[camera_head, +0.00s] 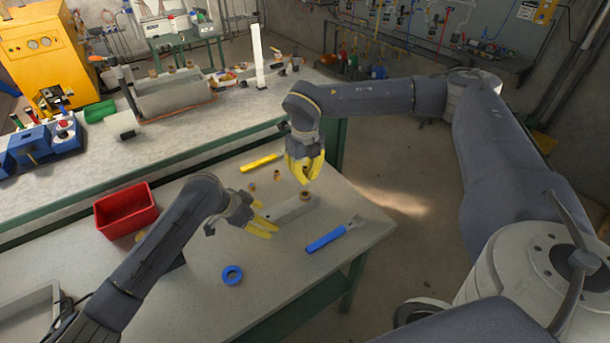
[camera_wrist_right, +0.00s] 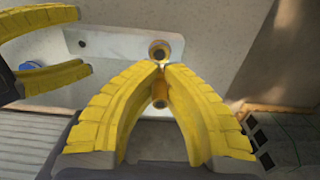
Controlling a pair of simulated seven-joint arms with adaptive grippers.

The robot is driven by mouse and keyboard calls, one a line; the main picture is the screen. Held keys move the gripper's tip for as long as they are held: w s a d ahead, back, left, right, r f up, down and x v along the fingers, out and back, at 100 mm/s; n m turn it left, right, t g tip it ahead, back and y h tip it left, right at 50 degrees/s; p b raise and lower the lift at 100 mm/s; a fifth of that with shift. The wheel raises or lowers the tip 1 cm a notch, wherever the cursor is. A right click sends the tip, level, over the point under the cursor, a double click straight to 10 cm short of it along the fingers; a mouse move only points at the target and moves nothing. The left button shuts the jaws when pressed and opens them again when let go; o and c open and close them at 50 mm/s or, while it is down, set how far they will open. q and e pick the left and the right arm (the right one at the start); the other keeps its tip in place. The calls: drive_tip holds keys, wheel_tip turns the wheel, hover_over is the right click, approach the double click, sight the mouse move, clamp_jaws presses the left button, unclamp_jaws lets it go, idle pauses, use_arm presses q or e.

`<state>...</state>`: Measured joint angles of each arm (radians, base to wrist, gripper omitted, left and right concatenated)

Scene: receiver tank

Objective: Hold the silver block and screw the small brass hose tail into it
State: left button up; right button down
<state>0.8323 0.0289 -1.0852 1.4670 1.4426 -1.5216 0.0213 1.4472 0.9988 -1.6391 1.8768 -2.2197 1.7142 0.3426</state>
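The silver block (camera_head: 291,214) lies on the near bench; its top also shows in the right wrist view (camera_wrist_right: 115,44). A brass fitting (camera_head: 306,196) sits at its right end, seen as a round opening (camera_wrist_right: 158,50) from the wrist. My right gripper (camera_head: 305,179) is above that end. Its tips come together around a small brass piece (camera_wrist_right: 158,96), apparently the hose tail, mostly hidden by the fingers. My left gripper (camera_head: 268,220) is at the block's left end, fingers apart on either side of it; contact is not clear.
Loose brass fittings (camera_head: 277,175) and a yellow-handled tool (camera_head: 259,162) lie behind the block. A blue-handled tool (camera_head: 333,235) and a blue ring (camera_head: 232,275) lie in front. A red bin (camera_head: 126,210) stands left. The front of the bench is mostly clear.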

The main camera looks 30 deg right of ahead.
use_arm(q)
drive_tip(key=shift+d+f, duration=0.25)
drive_tip(key=shift+f, duration=0.1)
drive_tip(key=shift+c, duration=0.4)
clamp_jaws()
